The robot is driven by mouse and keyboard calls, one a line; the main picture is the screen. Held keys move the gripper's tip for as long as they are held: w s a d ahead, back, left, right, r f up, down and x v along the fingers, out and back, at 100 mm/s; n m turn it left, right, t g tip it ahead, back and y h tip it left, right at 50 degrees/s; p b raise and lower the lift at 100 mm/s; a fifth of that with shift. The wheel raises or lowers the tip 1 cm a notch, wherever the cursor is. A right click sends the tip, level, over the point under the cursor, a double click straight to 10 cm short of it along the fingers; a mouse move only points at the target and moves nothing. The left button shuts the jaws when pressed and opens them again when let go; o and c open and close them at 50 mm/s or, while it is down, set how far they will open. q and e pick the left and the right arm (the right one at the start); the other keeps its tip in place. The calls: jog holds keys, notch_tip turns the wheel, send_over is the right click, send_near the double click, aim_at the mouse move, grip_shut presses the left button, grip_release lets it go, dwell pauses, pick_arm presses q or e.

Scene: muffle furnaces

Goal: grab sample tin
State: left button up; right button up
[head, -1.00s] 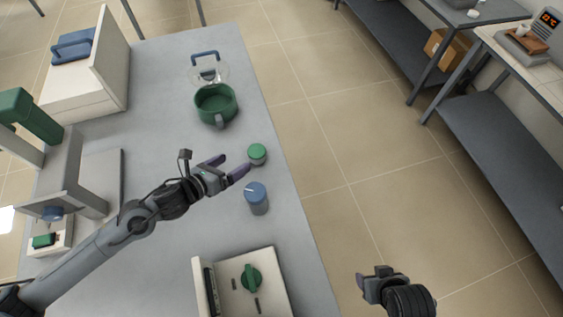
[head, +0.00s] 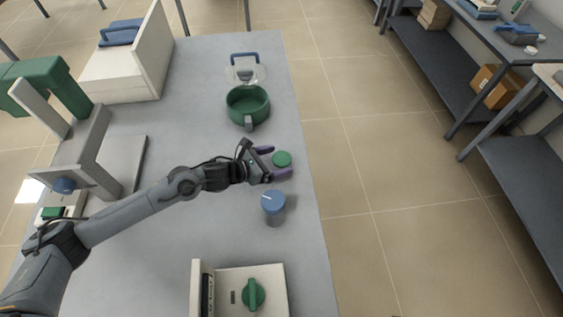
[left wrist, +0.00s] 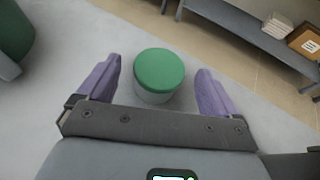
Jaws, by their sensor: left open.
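The sample tin, a small round tin with a green lid (head: 282,159), stands upright on the grey table near its right edge. In the left wrist view the tin (left wrist: 159,76) shows its green lid and pale body between the fingers. My left gripper (head: 271,162) is open with its purple fingers on either side of the tin. The left wrist view shows the gripper (left wrist: 158,90) with a gap between each finger and the tin. My right gripper is not in view.
A blue-lidded container (head: 273,205) stands close to the left gripper on the near side. A green pot (head: 234,107) and a glass lid with a blue handle (head: 245,72) lie farther back. A device with a green knob (head: 253,294) is at the front. Table (head: 217,60) edge is close right.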

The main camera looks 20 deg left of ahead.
aim_at(279, 160)
pick_arm(q)
jog(key=x, duration=0.4)
jog(key=shift+w+d+f+b, duration=0.1)
jog(key=shift+w+d+b, duration=0.1)
jog(key=shift+b, duration=0.2)
jog(key=shift+a, duration=0.1)
jog(key=shift+c, duration=0.2)
jog(key=c, duration=1.1)
jog(key=shift+o, duration=0.2)
